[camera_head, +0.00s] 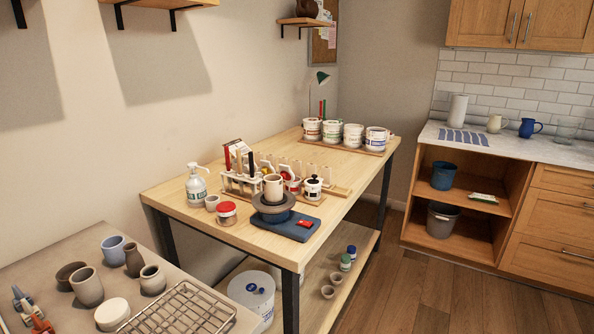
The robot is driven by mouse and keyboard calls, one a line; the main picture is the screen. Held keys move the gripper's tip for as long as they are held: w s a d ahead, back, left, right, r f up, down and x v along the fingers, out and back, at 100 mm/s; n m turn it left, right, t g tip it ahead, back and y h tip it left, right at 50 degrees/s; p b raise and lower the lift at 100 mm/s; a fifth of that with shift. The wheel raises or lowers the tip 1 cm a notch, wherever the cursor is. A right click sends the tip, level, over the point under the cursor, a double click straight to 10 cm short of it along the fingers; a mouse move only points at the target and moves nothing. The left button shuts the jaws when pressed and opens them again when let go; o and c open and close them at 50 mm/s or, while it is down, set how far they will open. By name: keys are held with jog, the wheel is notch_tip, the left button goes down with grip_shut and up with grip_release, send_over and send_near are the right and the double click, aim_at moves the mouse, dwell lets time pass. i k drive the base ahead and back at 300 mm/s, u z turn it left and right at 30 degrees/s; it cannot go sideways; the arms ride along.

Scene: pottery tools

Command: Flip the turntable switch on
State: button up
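The turntable (272,213) stands near the front end of the wooden workbench, with a grey round wheel on a blue base (283,227). A small cream cup (273,188) stands on the wheel. A red switch (305,223) shows on the right part of the blue base; it is too small to tell which way it is set. My gripper is not in view.
The wooden workbench (336,205) also holds a tool rack (241,184), a pump bottle (196,186), a red-lidded jar (227,213), a black-lidded white jar (313,188) and several white tubs at the back. A nearer table holds pots and a wire rack (185,310). Floor (430,290) on the right is clear.

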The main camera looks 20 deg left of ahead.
aim_at(306, 224)
jog(key=i, duration=1.75)
jog(key=u, duration=1.55)
